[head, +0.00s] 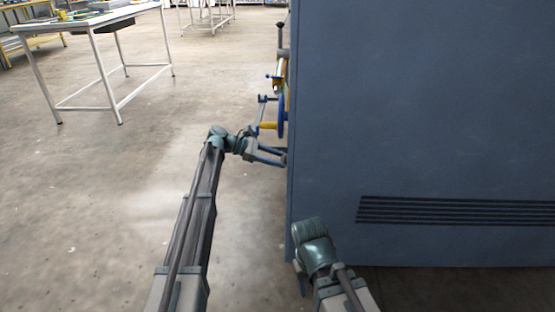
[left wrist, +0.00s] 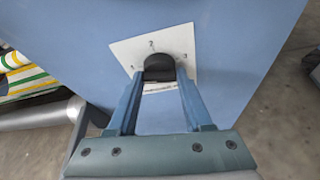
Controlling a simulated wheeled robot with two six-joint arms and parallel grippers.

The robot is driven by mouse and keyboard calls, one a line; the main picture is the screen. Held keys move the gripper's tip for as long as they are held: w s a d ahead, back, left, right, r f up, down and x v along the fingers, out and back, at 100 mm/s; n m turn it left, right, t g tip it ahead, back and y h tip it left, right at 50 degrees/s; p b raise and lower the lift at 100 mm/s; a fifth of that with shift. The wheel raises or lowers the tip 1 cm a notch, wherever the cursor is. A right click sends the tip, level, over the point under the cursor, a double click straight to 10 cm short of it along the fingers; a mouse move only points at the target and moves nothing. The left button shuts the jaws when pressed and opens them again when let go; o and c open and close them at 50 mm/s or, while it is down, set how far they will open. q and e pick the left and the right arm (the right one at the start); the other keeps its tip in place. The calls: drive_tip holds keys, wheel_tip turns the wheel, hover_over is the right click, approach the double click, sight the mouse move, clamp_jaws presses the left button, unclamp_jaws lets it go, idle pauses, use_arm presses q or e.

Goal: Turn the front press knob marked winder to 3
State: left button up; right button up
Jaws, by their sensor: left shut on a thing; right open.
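A dark round knob (left wrist: 158,66) stands on a square white plate (left wrist: 122,50) on the blue press face in the left wrist view. In the head view my left gripper (head: 283,157) reaches past the edge of the press, and the knob is hidden there. My right gripper (head: 301,278) is low beside the press's near edge, mostly hidden by its own wrist, and holds nothing visible.
The large blue-grey press (head: 420,110) fills the right of the head view, with a vent (head: 450,211) low on its side. A blue handwheel (head: 281,115) sticks out above my left gripper. A white-legged table (head: 90,22) stands far left. The floor between is clear.

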use_arm(q)
clamp_jaws()
drive_tip(key=shift+s+f+m+t+h+b, duration=0.15)
drive_tip(key=shift+m+t+b, duration=0.5)
drive_tip(key=shift+m, duration=0.5)
drive_tip(key=shift+r+m+t+h+b, duration=0.15)
drive_tip(key=shift+m+t+b, duration=0.3)
drive_tip(key=shift+m+t, duration=0.55)
drive_tip(key=shift+m, duration=0.25)
drive_tip(key=o, duration=1.1)
unclamp_jaws()
drive_tip(key=shift+o, duration=0.2)
